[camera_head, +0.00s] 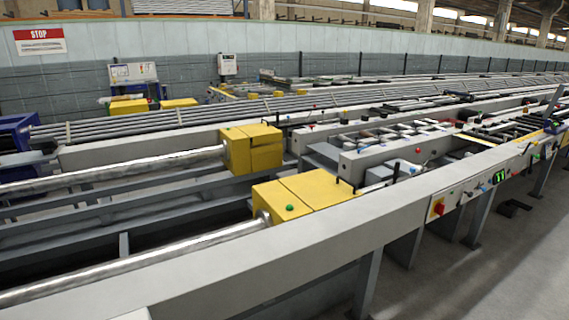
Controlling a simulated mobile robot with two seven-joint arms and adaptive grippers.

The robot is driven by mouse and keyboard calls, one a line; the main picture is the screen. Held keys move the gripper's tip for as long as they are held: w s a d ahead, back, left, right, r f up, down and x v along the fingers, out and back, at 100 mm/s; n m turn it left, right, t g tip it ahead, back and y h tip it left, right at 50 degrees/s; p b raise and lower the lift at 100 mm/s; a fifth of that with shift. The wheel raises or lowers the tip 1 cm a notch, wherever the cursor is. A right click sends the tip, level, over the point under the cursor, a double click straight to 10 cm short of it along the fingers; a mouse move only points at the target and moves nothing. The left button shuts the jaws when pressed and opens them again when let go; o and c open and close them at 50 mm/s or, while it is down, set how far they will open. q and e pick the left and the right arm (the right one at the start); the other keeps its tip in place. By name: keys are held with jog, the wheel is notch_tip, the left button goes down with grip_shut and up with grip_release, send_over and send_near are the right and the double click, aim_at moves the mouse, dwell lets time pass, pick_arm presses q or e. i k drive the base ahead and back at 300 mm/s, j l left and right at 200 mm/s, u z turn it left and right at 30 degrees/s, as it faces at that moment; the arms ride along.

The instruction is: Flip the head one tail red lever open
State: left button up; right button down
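A red rotary switch (439,208) sits on a small yellow plate on the front face of the near grey beam, at the right. Small red parts also show on the inner beam (418,150) and farther back (311,127). They are too small to tell their shape or position, and I cannot tell which red part is the head one tail lever. Neither of my grippers is in view.
The long grey near beam (330,250) runs diagonally across the front. Yellow blocks (310,190) (252,150) with steel bars (130,268) stand behind it. Floor (480,270) in front is mostly clear.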

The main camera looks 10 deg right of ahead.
aim_at(421, 160)
jog(key=i+l, duration=0.2)
jog(key=l, duration=0.15)
jog(key=i+l+u, duration=0.15)
jog(key=l, duration=0.2)
jog(key=i+l, duration=0.2)
jog(key=l, duration=0.2)
jog(key=i+l+u, duration=0.15)
jog(key=l, duration=0.2)
jog(key=i+l, duration=0.15)
jog(key=l, duration=0.25)
jog(key=l+u, duration=0.25)
jog(key=l, duration=1.65)
